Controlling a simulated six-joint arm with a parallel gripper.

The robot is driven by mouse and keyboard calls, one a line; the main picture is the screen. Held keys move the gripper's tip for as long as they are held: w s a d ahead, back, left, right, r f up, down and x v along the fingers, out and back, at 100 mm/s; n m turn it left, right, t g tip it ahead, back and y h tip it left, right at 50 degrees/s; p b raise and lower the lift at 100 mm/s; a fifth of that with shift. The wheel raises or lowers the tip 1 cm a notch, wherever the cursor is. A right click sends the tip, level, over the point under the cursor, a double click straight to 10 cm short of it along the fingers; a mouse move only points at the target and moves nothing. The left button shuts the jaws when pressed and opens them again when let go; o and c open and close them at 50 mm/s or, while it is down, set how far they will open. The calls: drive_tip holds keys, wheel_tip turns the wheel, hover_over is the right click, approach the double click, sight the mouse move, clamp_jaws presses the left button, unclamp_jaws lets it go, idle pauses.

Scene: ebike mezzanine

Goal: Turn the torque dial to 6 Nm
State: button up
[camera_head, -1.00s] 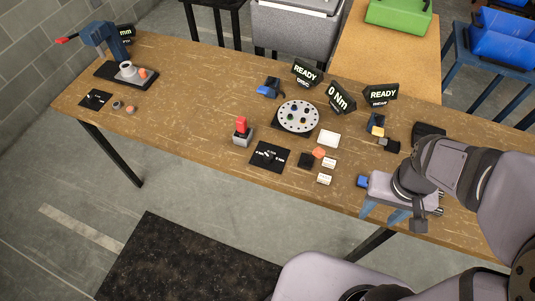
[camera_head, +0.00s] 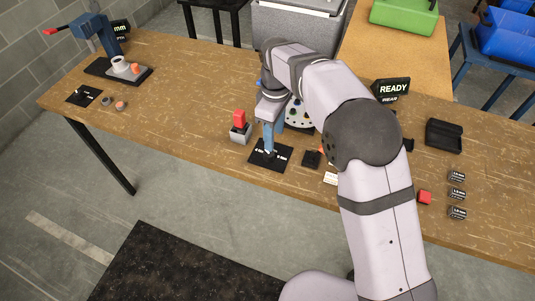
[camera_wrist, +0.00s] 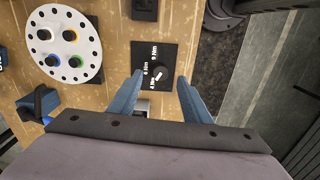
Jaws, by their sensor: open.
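The torque dial's black plate (camera_head: 279,164) lies flat near the front edge of the bench. In the wrist view the plate (camera_wrist: 167,49) carries white Nm labels, among them what look like 9, 6 and 4. A small dark knob with a white mark (camera_wrist: 158,75) sits on it, in view between my fingertips; which label the mark points to I cannot tell for sure. My gripper (camera_head: 269,151) points down over the dial. In the wrist view its two blue fingers (camera_wrist: 160,77) are apart with nothing held. Whether they touch the knob is unclear.
A block with a red top (camera_head: 239,124) stands just left of the dial. The white round plate with holes (camera_wrist: 62,40) is behind it, partly hidden by my arm in the head view. A small black block (camera_head: 311,158) lies to the right. The 0 Nm display is hidden.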

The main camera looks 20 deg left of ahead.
sight(268, 153)
drive_tip(key=shift+s+a+f+n, duration=0.1)
drive_tip(key=shift+a+f+n, duration=0.1)
drive_tip(key=shift+a, duration=0.3)
drive_tip(key=shift+s+a+f+n, duration=0.1)
drive_tip(key=shift+a+f+n, duration=0.1)
drive_tip(key=shift+a, duration=0.25)
drive_tip(key=shift+f+p, duration=1.1)
drive_tip(key=shift+f, duration=2.5)
drive_tip(key=c, duration=1)
